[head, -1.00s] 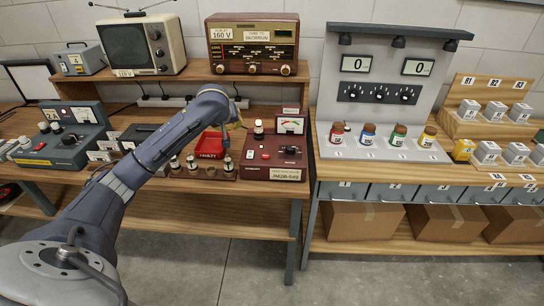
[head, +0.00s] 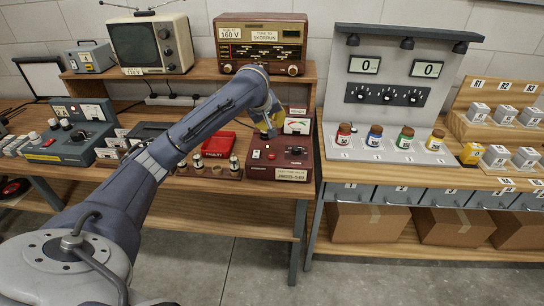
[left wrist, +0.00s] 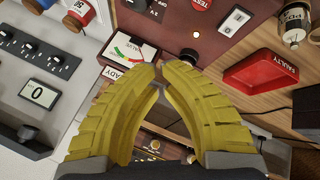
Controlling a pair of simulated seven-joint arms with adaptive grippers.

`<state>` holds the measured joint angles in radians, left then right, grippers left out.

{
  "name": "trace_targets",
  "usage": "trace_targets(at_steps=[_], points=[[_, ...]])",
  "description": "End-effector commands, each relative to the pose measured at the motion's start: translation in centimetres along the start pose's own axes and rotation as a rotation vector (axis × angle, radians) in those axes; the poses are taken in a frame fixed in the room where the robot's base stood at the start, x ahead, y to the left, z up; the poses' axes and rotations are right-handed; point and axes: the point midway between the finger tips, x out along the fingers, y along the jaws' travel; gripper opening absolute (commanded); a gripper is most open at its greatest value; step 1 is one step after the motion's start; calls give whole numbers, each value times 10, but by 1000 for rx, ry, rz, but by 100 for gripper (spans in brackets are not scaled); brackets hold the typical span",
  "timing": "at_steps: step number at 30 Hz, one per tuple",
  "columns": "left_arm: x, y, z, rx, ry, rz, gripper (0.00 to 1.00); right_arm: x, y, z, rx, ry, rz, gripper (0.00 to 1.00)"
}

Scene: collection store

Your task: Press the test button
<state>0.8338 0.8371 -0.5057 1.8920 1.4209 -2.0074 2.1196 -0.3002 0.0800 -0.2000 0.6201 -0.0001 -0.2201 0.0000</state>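The tester is a dark red box (head: 278,172) on the wooden bench, with a dial meter (head: 297,126) at its back. In the left wrist view a red button marked TEST (left wrist: 200,4) is cut by the top edge, with the meter (left wrist: 128,48) and a black knob (left wrist: 188,58) nearer. My left gripper (head: 268,130) hangs over the back of the tester, hiding part of it. Its yellow fingers (left wrist: 160,70) are drawn together at the tips, with nothing held. My right gripper is not in view.
A radio (head: 262,46) is on the shelf behind. A second bench with coloured jars (head: 375,137) is at the right, across a gap.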

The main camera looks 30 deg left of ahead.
Motion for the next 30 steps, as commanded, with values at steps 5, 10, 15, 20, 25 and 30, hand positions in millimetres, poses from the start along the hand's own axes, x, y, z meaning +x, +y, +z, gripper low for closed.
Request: trace_targets(at_steps=[5, 10, 15, 20, 25, 30], points=[[3, -2, 2, 0, -1, 0, 0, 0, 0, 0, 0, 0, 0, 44], [14, -8, 8, 1, -2, -2, 0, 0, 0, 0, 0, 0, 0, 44], [30, -17, 17, 0, -4, -2, 0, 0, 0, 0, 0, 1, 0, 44], [44, -25, 24, 0, -1, -2, 0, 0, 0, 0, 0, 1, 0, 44], [57, -31, 30, 0, -1, -2, 0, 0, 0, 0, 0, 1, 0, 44], [66, -36, 35, 0, 0, -2, 0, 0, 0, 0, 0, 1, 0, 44]])
